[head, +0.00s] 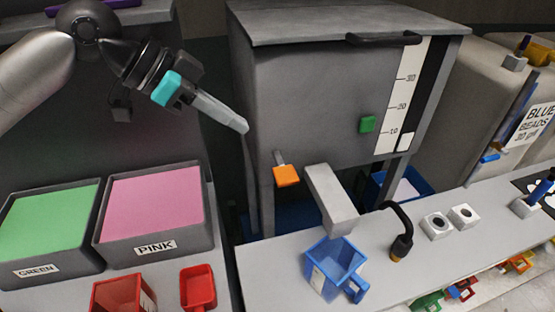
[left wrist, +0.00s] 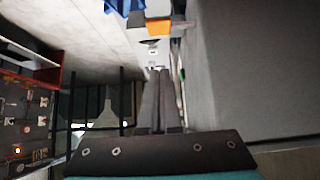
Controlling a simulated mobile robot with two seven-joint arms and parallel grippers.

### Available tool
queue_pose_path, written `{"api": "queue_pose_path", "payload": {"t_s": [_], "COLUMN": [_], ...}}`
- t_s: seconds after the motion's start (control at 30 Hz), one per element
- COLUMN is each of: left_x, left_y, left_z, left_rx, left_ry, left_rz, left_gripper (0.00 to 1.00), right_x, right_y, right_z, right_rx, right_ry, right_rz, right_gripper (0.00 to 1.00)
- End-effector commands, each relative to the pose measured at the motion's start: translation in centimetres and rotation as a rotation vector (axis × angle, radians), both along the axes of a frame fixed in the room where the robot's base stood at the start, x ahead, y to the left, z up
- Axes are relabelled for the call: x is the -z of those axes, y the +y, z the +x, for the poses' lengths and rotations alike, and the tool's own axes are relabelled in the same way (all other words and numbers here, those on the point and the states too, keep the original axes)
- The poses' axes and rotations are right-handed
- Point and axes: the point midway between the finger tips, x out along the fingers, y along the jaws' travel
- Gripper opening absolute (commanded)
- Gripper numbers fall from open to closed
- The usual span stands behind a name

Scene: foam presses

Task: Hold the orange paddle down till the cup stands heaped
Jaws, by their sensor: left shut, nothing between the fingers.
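The orange paddle (head: 286,175) sticks out low on the front of the grey press, left of its grey spout (head: 331,200). A blue cup (head: 335,265) with a handle stands on the counter under the spout's end; its visible inner walls look bare. My left gripper (head: 244,127) is shut and empty, up and left of the paddle and apart from it. In the left wrist view the shut fingers (left wrist: 160,75) point toward the orange paddle (left wrist: 158,26), with part of the blue cup (left wrist: 124,5) at the top edge. My right gripper is not seen.
The press (head: 310,100) has a green button (head: 367,124) and a level scale (head: 402,95). A black bent stalk (head: 402,225) stands right of the cup. Green (head: 48,220) and pink (head: 155,205) bins and red scoops (head: 198,288) are at left.

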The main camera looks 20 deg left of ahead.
Motion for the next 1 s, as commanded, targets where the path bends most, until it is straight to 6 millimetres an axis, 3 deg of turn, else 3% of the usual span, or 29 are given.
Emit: {"api": "queue_pose_path", "payload": {"t_s": [0.27, 0.7, 0.8, 1.0], "left_x": [1.3, 7.2, 9.1, 10.8], "left_y": [-1.3, -6.2, -5.9, -5.9], "left_z": [0.8, 4.0, 3.9, 3.9], "left_rx": [0.003, 0.002, -0.001, 0.001], "left_ry": [0.001, 0.002, 0.005, 0.001], "left_rz": [-0.004, -0.004, 0.001, 0.0], "left_gripper": [0.0, 0.0, 0.0, 0.0], "right_x": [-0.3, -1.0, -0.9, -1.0], "right_y": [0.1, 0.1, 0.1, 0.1], "right_z": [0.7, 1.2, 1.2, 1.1], "right_rx": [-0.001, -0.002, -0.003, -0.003], "right_ry": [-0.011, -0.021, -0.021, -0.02], "right_rz": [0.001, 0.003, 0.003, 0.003], "right_gripper": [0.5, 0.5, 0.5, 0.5]}}
